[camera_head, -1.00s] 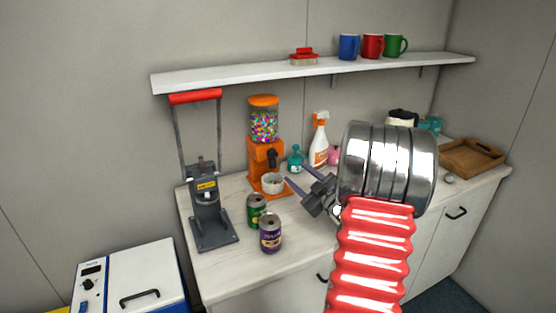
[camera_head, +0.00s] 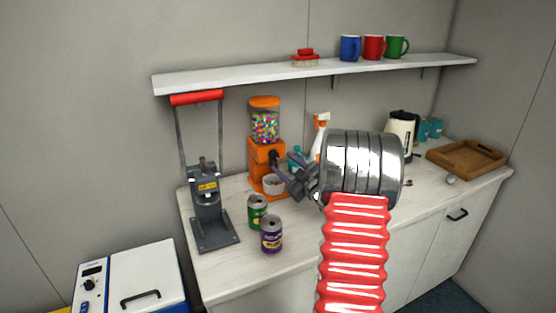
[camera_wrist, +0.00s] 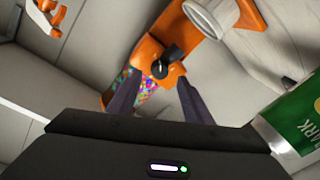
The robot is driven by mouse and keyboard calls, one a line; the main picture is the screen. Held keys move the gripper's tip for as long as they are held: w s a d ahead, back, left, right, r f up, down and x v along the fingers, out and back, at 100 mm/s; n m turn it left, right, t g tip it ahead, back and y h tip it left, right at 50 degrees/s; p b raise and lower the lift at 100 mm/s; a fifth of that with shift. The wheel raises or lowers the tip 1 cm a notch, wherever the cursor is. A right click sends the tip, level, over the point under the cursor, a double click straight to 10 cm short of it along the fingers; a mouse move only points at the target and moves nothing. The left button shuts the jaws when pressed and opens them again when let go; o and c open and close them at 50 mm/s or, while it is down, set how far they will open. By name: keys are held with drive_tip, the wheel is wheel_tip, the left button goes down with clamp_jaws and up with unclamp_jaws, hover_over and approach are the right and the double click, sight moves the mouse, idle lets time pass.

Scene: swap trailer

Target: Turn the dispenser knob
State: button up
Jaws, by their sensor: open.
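The orange candy dispenser (camera_head: 264,148) stands on the counter with colourful candy in its clear upper part. Its black knob (camera_head: 274,156) faces out from the orange body, partly beside my gripper. In the wrist view the knob (camera_wrist: 163,68) lies just beyond and between the two fingers. My gripper (camera_head: 281,166) is open and comes from the right, close in front of the knob. In the wrist view the gripper (camera_wrist: 155,90) shows two spread fingers with nothing between the tips; contact with the knob cannot be told. A white bowl (camera_head: 274,186) sits at the dispenser's base.
A green can (camera_head: 257,212) and a purple can (camera_head: 271,234) stand in front of the dispenser. A can crusher (camera_head: 208,205) with a red handle stands left. A spray bottle (camera_head: 320,135) is behind my arm. A shelf (camera_head: 250,77) hangs above.

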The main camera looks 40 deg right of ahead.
sight(276, 158)
drive_tip(key=shift+w+d, duration=0.25)
drive_tip(key=shift+w, duration=1)
drive_tip(key=shift+w+d, duration=0.25)
drive_tip(key=shift+w, duration=1)
drive_tip(key=shift+c, duration=0.4)
drive_tip(key=c, duration=1)
drive_tip(key=shift+m, duration=0.4)
drive_tip(key=m, duration=0.5)
drive_tip(key=shift+a+f, duration=0.1)
drive_tip(key=shift+f, duration=0.05)
drive_tip(key=m, duration=0.3)
drive_tip(key=m+h, duration=0.1)
drive_tip(key=m, duration=0.3)
drive_tip(key=shift+t, duration=0.4)
